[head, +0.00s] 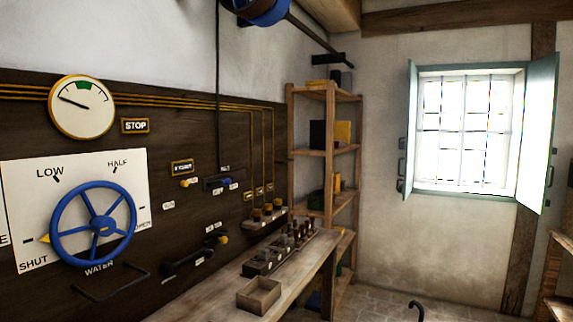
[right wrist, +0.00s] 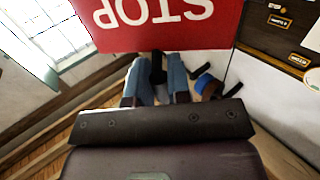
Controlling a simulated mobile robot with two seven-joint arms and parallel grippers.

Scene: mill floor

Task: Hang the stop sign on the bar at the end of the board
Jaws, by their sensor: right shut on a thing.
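The red stop sign (right wrist: 165,30) fills the top of the right wrist view, its white lettering upside down there. My right gripper (right wrist: 163,75) is shut on it at the sign's near edge; the exact grip is partly hidden. In the head view, the dark board (head: 190,140) runs along the left wall. A short dark bar (head: 303,152) shows near its far end, beside the shelf; I cannot tell how it is fixed. Neither gripper shows in the head view, and the sign is not recognisable there.
A blue valve wheel (head: 93,224) and gauge (head: 82,106) are on the board. A wooden bench (head: 200,300) stands below, with a small box (head: 258,295). A wooden shelf (head: 329,190) stands in the corner. A dark curved hook (head: 416,308) shows at the bottom; its owner is unclear.

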